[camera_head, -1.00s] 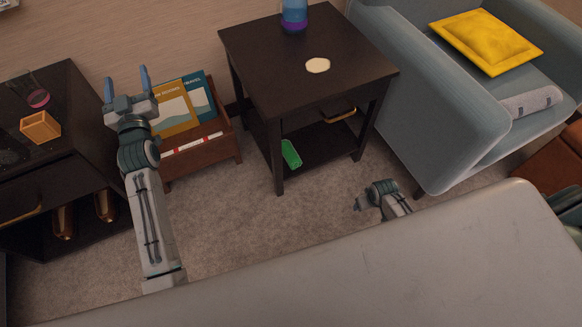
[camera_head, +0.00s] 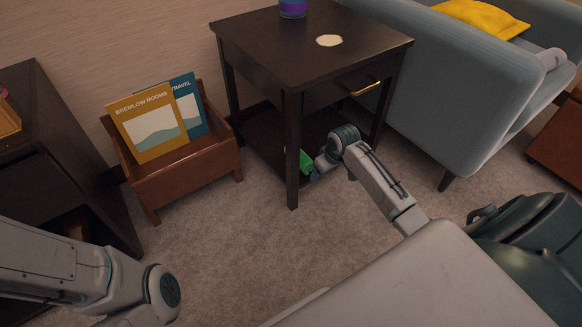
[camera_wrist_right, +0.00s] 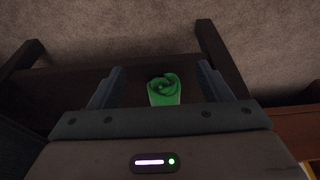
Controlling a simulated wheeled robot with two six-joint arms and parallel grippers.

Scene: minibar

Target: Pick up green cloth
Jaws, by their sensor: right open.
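The green cloth (camera_head: 306,161) lies on the lower shelf (camera_head: 262,140) of the dark side table (camera_head: 270,45), partly hidden behind the front leg in the head view. In the right wrist view the cloth (camera_wrist_right: 165,92) looks rolled, with its end toward the camera. My right gripper (camera_wrist_right: 160,68) is open, and the cloth shows between its two fingers with gaps on both sides. I cannot tell how far the cloth is from the fingertips. My left arm is at the lower left of the head view, and its gripper is not in view.
The table's front leg (camera_head: 292,150) stands close to my right gripper. A brown magazine rack (camera_head: 185,175) with two books is left of the table. A blue-grey armchair (camera_head: 440,90) is on the right. Carpet (camera_head: 235,240) in front is clear.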

